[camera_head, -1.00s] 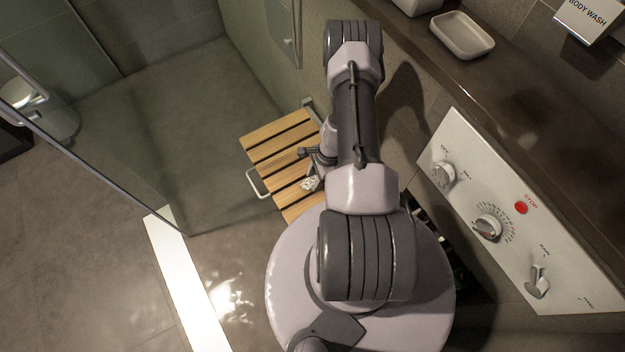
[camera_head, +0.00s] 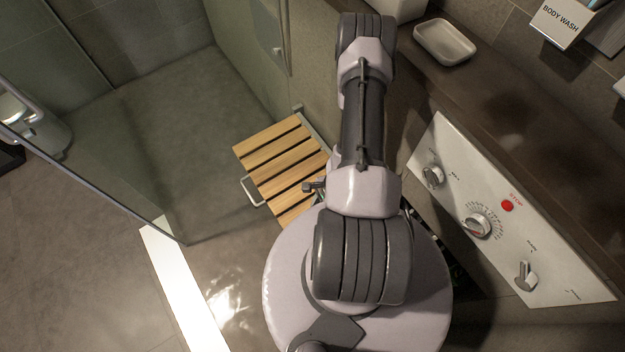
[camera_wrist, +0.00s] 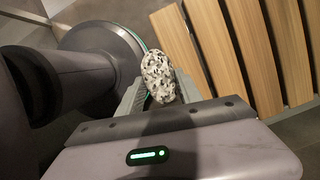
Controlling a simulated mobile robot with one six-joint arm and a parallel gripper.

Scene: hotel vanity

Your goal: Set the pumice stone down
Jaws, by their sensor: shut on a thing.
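The pumice stone (camera_wrist: 158,77) is a pale, dark-speckled oval in the wrist view. My gripper (camera_wrist: 160,92) is shut on it, with the stone between the two fingers. The stone is to the left of a slatted wooden seat (camera_wrist: 212,50) in the wrist view, apart from the slats. In the head view the wooden seat (camera_head: 281,160) shows beside the arm, with bare slats. The stone and the fingertips are hidden behind my arm in the head view.
A glass shower panel (camera_head: 100,180) stands at the left. A dark counter (camera_head: 480,100) with a white dish (camera_head: 445,42) runs along the right, above a control panel (camera_head: 505,215) with knobs. A metal handle (camera_head: 252,192) sticks out from the seat's left edge.

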